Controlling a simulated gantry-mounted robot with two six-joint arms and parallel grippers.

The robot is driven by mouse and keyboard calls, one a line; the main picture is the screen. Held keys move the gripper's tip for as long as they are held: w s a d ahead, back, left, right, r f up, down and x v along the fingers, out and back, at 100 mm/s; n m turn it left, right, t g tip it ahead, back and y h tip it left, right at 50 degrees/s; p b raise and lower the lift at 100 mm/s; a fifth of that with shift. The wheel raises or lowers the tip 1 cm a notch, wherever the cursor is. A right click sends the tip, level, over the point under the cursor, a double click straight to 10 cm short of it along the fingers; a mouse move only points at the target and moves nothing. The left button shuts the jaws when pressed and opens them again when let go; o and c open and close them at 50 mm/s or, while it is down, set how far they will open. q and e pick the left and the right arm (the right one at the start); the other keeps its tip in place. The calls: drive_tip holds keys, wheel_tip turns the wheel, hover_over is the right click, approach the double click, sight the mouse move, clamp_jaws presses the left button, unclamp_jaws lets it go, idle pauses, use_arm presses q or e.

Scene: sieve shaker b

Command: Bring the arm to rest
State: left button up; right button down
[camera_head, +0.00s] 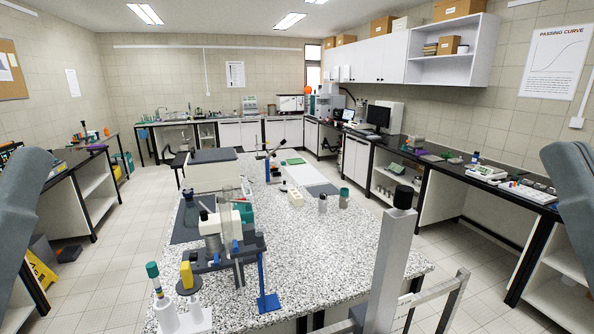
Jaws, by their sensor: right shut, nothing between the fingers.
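My right arm (571,185) shows as a dark grey link at the right edge, away from the bench things. My right gripper is shut and empty; its fingertips are hard to make out. My left arm (22,195) shows as a similar link at the left edge, and its gripper is not in view. Neither arm link touches anything on the speckled bench (340,240).
At the bench's front left are a dark fixture (215,260), a blue stand (267,301) and a teal-capped tube (154,277). A grey metal post (393,245) rises at front right. Side counters line both walls; tiled floor lies between.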

wheel_tip(320, 180, up, 20)
drive_tip(key=p, duration=1.7)
drive_tip(key=shift+r, duration=0.25)
wheel_tip(320, 180, down, 37)
drive_tip(key=b, duration=3.6)
drive_tip(key=shift+r, duration=0.2)
